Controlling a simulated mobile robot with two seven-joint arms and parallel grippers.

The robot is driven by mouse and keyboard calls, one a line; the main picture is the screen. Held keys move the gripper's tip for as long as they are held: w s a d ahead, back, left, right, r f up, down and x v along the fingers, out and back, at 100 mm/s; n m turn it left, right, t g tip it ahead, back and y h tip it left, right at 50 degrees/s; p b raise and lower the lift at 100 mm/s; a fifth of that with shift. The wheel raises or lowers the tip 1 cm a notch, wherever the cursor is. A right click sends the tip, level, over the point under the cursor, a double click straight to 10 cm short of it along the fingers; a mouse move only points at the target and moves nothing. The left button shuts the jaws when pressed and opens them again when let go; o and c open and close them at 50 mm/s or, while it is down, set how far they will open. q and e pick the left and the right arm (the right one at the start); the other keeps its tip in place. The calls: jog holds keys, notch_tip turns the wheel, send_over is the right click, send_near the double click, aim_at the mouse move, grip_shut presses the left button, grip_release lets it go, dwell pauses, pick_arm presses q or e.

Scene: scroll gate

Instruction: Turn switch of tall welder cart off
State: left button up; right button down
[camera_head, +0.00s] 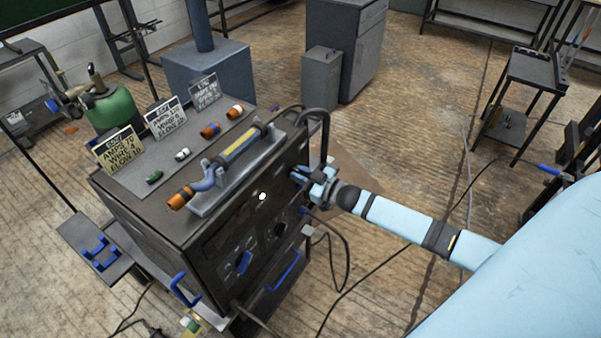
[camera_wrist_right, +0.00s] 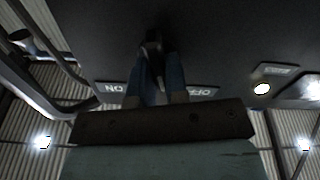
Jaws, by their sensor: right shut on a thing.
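The welder cart (camera_head: 145,222) is a dark box at the centre left of the head view, with its panel facing right. My right gripper (camera_head: 308,177) is at the upper right part of that panel. In the wrist view, my right gripper's blue fingers (camera_wrist_right: 154,68) are shut on a dark switch handle (camera_wrist_right: 153,42). An ON label (camera_wrist_right: 116,88) lies left of the fingers and an OFF label (camera_wrist_right: 201,90) right of them, both upside down. The fingers hide part of the switch. A lit white lamp (camera_head: 262,196) is on the panel. My left gripper is not in view.
Connectors, signs and a blue-grey handle (camera_head: 240,152) are on the cart's top. Dark cables (camera_head: 345,262) hang and trail on the floor near my right arm. A green tank (camera_head: 115,115) stands behind the cart. A grey cabinet (camera_head: 346,45) stands farther back.

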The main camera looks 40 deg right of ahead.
jog(key=shift+a+f+n, duration=0.1)
jog(key=shift+a+n, duration=0.05)
jog(key=shift+n, duration=2.35)
jog(key=shift+s, duration=0.1)
jog(key=c, duration=1.1)
grip_release()
